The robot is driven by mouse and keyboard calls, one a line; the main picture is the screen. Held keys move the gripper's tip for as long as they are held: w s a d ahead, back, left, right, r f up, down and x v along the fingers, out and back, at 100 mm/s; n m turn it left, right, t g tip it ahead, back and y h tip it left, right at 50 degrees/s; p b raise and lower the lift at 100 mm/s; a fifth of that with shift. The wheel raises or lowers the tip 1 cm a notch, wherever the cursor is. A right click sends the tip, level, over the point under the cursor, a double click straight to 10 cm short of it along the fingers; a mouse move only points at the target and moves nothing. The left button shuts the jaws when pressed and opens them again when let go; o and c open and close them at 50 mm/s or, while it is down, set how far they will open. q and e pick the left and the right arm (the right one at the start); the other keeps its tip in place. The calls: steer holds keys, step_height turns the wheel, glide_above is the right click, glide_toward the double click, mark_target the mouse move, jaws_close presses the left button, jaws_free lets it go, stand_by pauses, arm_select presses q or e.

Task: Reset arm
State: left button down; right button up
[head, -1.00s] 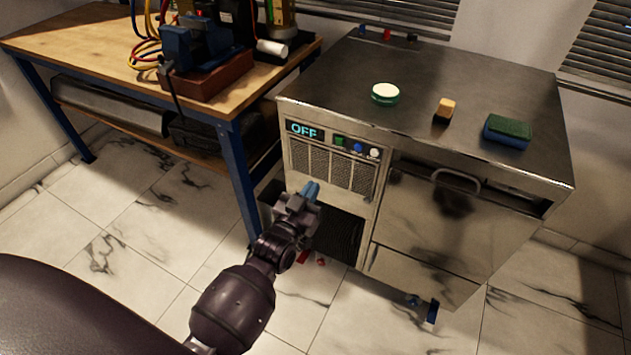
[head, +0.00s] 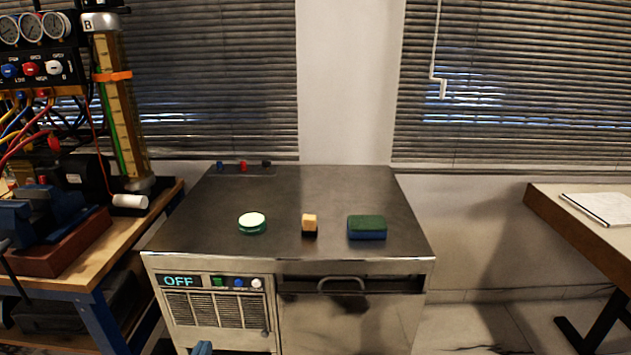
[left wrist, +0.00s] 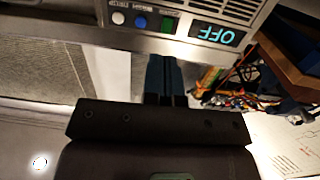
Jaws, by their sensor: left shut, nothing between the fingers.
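My left gripper (head: 202,348) shows only as a blue fingertip at the bottom edge of the head view, low in front of the steel machine's grille. In the left wrist view its blue fingers (left wrist: 166,80) are together with nothing between them. Behind them that view shows, upside down, the machine's panel with the lit OFF display (left wrist: 216,34) and the green, blue and white buttons. The gripper appears apart from the panel. My right gripper is in neither view.
On the steel machine (head: 310,190) stand a round green-and-white tin (head: 252,223), a small orange-and-black block (head: 309,225) and a green-and-blue sponge (head: 367,227). A wooden bench (head: 120,258) with gauges and a vise is at left. A desk (head: 560,215) is at right.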

arm_select(q)
steer(key=s+a+g+p, duration=0.2)
steer(key=s+g+p, duration=0.1)
steer(key=s, duration=1.2)
steer(key=s+a+f+g+p, duration=0.1)
steer(key=s+a+g+p, duration=0.1)
steer(key=s, duration=1.3)
steer(key=shift+f+m+g+y+p, duration=0.35)
steer(key=shift+g+p, duration=0.35)
steer(key=shift+p, duration=0.5)
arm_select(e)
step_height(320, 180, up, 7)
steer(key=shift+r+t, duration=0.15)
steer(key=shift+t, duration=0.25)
arm_select(q)
steer(key=shift+a+r, duration=0.1)
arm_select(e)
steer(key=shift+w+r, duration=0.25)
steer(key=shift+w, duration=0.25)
